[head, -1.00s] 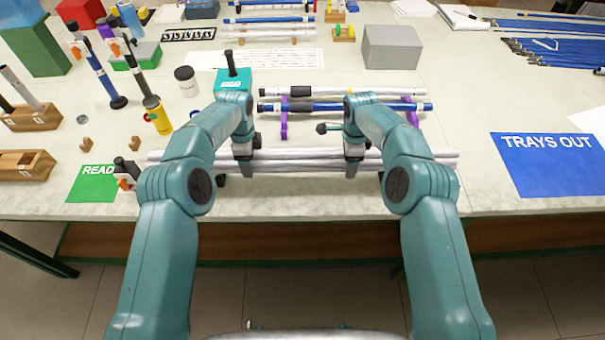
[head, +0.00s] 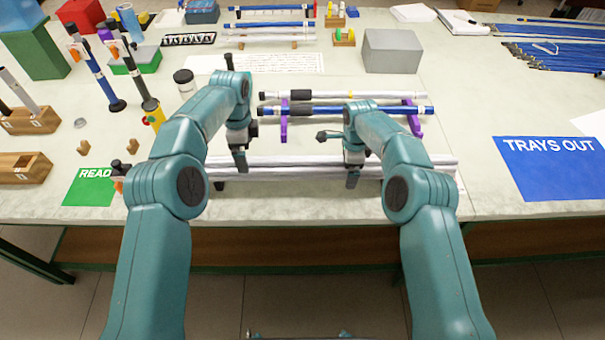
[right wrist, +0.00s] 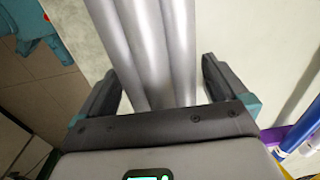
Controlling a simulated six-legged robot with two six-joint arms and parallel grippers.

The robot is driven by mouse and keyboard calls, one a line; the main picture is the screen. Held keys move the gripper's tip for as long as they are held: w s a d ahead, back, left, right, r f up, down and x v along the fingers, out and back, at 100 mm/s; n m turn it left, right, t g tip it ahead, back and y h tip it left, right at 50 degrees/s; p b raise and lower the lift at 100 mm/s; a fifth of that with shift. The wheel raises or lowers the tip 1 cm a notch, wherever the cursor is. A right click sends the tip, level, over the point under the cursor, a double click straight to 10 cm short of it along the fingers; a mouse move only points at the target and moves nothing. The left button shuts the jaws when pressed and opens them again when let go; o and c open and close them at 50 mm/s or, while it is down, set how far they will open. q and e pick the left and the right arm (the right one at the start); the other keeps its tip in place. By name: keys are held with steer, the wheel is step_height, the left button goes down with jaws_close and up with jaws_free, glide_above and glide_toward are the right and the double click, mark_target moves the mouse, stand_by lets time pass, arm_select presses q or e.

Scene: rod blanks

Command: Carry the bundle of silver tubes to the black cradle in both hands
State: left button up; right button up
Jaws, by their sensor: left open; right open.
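The bundle of silver tubes (head: 300,168) lies level along the front of the table. A small part of the black cradle (head: 219,185) shows under the bundle's left part; the rest is hidden by tubes and arms. The tubes appear to rest on it. My left gripper (head: 240,163) is open and empty, at the far side of the bundle and seemingly above it. My right gripper (head: 353,175) is open, its fingers on either side of the bundle. In the right wrist view the tubes (right wrist: 150,45) run between the open fingers (right wrist: 160,70), with a gap at the right finger.
A purple rack (head: 284,130) holding a silver and a blue tube stands just behind the bundle. A green mat (head: 90,188) lies to the left, a blue mat (head: 548,170) to the right. A grey box (head: 392,50) stands farther back. The table between bundle and blue mat is clear.

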arm_select(q)
step_height(320, 180, up, 4)
arm_select(e)
steer(key=shift+w, duration=0.1)
arm_select(q)
steer(key=shift+r, duration=0.15)
arm_select(e)
steer(key=shift+r, duration=0.1)
step_height(320, 180, up, 12)
steer(key=shift+f, duration=0.1)
arm_select(q)
steer(key=shift+s, duration=0.15)
arm_select(e)
steer(key=shift+s+f, duration=0.1)
steer(key=shift+s, duration=0.15)
